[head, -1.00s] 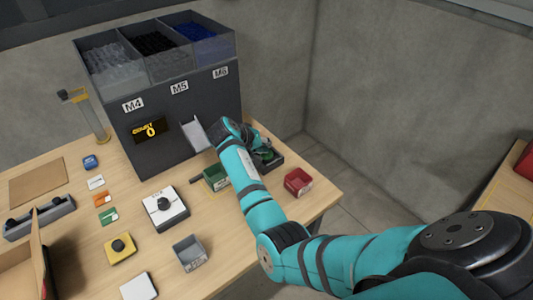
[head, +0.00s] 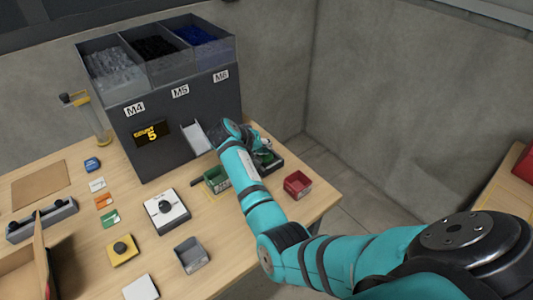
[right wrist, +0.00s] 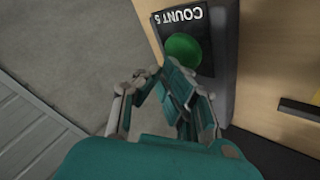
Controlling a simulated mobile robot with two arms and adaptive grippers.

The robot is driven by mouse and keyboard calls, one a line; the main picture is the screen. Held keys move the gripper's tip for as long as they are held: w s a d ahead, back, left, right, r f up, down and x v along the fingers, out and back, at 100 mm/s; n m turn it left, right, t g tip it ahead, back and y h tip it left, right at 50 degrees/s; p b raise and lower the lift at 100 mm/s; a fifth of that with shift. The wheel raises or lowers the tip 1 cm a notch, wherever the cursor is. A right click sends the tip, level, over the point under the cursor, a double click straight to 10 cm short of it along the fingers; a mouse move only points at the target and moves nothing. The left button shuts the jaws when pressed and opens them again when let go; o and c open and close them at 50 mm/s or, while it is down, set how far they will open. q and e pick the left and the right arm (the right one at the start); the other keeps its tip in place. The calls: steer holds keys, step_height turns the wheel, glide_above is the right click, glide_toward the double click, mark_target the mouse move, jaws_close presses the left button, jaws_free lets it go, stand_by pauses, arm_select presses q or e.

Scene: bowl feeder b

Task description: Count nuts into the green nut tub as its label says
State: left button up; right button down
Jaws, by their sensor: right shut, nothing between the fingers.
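The green nut tub (head: 217,181) stands on the table in the head view, below and in front of the feeder's chute (head: 195,138). Its label is too small to read, and its contents cannot be made out. The dark feeder's display (head: 152,133) reads count 5. My right gripper (right wrist: 160,72) is shut and empty in the right wrist view. It is beside a green round button (right wrist: 183,49) on a dark box marked COUNT 5 (right wrist: 225,50); whether it touches the button is unclear. In the head view my arm partly hides this box. My left gripper is not in view.
A red tub (head: 298,185) stands right of the box near the table edge. A grey tub (head: 191,255), a white device (head: 166,209) and a yellow device (head: 121,250) stand in front. Bins above M4, M5 and a third label top the feeder. Several cards lie at left.

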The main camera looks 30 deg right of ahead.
steer(key=shift+r, duration=0.25)
step_height(320, 180, up, 5)
steer(key=p, duration=0.5)
stand_by(0.4)
stand_by(1.5)
